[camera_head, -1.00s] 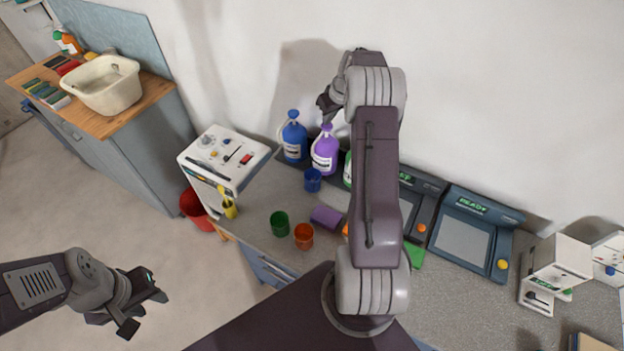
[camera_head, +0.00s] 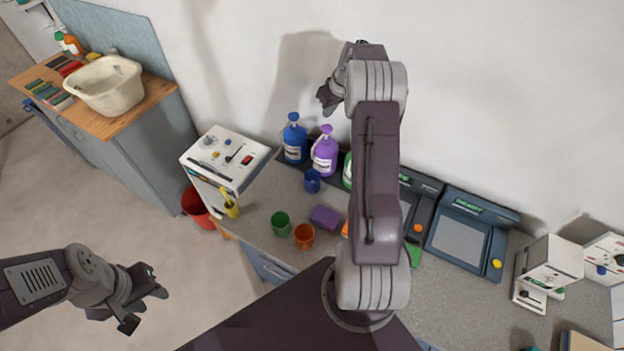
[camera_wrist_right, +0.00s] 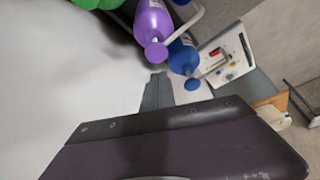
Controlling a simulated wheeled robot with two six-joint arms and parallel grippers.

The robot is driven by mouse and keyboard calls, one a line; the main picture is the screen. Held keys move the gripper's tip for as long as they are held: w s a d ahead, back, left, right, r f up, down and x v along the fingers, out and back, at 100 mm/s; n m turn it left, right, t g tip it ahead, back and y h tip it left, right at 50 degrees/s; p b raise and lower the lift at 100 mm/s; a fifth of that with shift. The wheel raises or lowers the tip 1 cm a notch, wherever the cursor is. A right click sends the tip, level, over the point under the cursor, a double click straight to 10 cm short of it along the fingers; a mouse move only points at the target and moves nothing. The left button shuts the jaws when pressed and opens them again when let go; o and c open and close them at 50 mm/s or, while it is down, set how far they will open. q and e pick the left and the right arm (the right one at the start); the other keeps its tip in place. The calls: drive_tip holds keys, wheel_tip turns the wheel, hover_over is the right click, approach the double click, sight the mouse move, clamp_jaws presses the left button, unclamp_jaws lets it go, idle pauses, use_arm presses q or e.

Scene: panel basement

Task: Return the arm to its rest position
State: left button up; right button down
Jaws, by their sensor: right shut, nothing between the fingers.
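My right arm (camera_head: 376,180) is raised and folded upward across the middle of the head view. Its gripper (camera_head: 325,98) is in front of the white wall, above and behind the bottles. It is shut and holds nothing. In the right wrist view a purple bottle (camera_wrist_right: 153,24) and a blue bottle (camera_wrist_right: 184,58) show below it, apart from it. My left gripper (camera_head: 146,303) is at the lower left over the floor, its fingers apart and empty.
The grey worktop (camera_head: 262,208) holds a blue bottle (camera_head: 294,140), a purple bottle (camera_head: 325,153), a green cup (camera_head: 281,222), an orange cup (camera_head: 304,236) and dark consoles (camera_head: 461,236). The wall area around the right gripper is clear.

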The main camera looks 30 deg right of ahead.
wheel_tip(320, 180, up, 3)
drive_tip(key=shift+f+p, duration=0.2)
drive_tip(key=shift+p, duration=0.4)
